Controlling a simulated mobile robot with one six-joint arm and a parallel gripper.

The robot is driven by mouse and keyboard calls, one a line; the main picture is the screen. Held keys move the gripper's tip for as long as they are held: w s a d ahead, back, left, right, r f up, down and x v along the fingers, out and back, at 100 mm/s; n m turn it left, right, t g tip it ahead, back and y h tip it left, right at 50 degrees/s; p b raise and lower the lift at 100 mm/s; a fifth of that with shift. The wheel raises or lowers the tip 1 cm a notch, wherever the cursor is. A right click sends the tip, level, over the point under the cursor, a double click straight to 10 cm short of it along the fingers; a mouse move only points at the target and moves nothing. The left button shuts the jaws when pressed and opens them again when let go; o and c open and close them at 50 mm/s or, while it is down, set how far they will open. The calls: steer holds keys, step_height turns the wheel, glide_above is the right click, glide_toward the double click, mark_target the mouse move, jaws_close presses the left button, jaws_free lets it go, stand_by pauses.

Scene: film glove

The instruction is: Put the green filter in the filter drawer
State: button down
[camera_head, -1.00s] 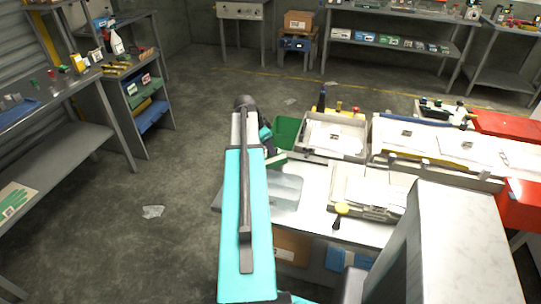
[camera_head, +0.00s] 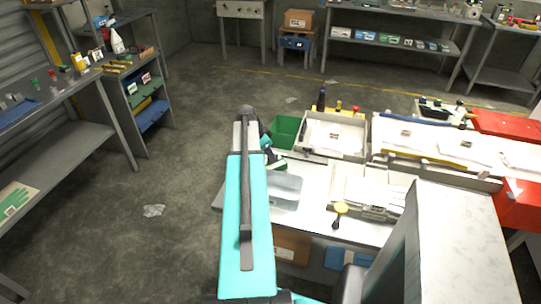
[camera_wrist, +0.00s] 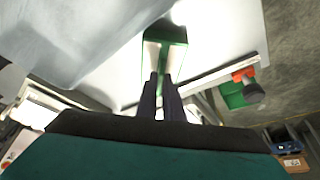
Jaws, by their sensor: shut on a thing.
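My gripper (camera_wrist: 160,98) has its two dark fingers close together on the green filter (camera_wrist: 166,42), a green-edged pale plate, in the wrist view. The filter extends beyond the fingertips over a pale, smooth surface. Whether it touches that surface cannot be told. I cannot pick out the filter drawer for certain in either view.
Red boxes (camera_head: 516,205) stand at the right. Shelves (camera_head: 60,150) line the left; open floor lies between.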

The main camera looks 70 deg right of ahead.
steer(key=shift+f, duration=0.15)
steer(key=c, duration=1.9)
jaws_free()
steer(key=shift+w+a+r, duration=0.1)
steer(key=shift+r, duration=0.2)
steer(key=b+v, duration=0.2)
steer(key=v, duration=0.9)
steer(key=shift+r+b, duration=0.3)
steer(key=shift+b, duration=0.05)
steer(key=shift+w+a, duration=0.1)
